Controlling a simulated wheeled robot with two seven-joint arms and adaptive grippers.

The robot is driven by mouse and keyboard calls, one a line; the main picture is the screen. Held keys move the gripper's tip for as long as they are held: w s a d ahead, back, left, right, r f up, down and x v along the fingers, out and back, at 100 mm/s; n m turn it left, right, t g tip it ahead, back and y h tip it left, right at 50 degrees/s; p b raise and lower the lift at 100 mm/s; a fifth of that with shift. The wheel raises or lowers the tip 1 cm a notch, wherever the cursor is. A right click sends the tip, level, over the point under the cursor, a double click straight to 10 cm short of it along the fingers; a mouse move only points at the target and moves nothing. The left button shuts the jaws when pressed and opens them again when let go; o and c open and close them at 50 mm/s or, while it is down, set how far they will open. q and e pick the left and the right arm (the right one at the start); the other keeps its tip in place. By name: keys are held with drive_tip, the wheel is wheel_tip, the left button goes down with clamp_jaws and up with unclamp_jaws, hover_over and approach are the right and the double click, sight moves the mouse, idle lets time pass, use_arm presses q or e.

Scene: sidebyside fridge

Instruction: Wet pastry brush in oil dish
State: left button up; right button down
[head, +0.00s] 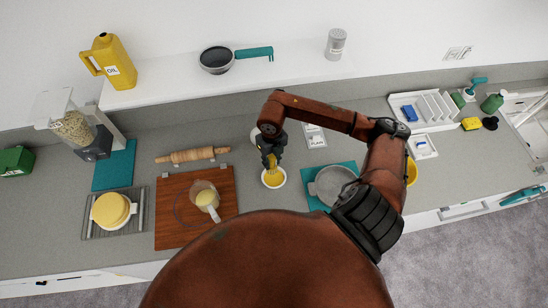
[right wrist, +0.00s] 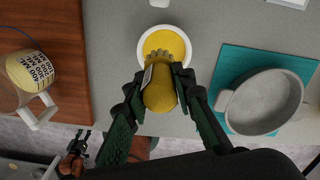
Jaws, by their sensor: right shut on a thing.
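My right gripper (head: 271,157) is shut on the pastry brush (right wrist: 160,90), which has a thick yellow handle with a white label. In the right wrist view the fingers (right wrist: 160,78) clasp the handle from both sides. The brush's pale bristles point at the oil dish (head: 274,186), a small white round bowl with yellow oil in it. The bristles overlap the dish's near side (right wrist: 140,50); whether they touch the oil I cannot tell. My left gripper is not in the head view; a dark gripper (right wrist: 78,146) low in the right wrist view seems to be it, its jaws unclear.
A grey pot (head: 334,184) on a teal mat stands right of the dish. A wooden board (head: 170,230) with a clear measuring jug (head: 203,196) lies left. A rolling pin (head: 192,155) lies behind the board. A shelf (head: 290,77) runs along the back.

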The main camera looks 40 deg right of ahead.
sight(274, 168)
drive_tip(key=shift+s+d+m, duration=0.25)
drive_tip(key=shift+d+m, duration=0.1)
drive_tip(key=shift+m, duration=0.35)
use_arm(q)
drive_tip(key=shift+w+r, duration=0.35)
drive_tip(key=shift+w, duration=0.45)
drive_tip(key=shift+f, duration=0.15)
use_arm(e)
drive_tip(key=shift+f, duration=0.15)
wheel_tip(274, 168, down, 5)
drive_tip(key=b, duration=0.5)
drive_tip(key=shift+f, duration=0.1)
use_arm(q)
drive_tip(key=f, duration=0.4)
drive_tip(key=shift+s+f, duration=0.35)
drive_tip(key=shift+f, duration=0.05)
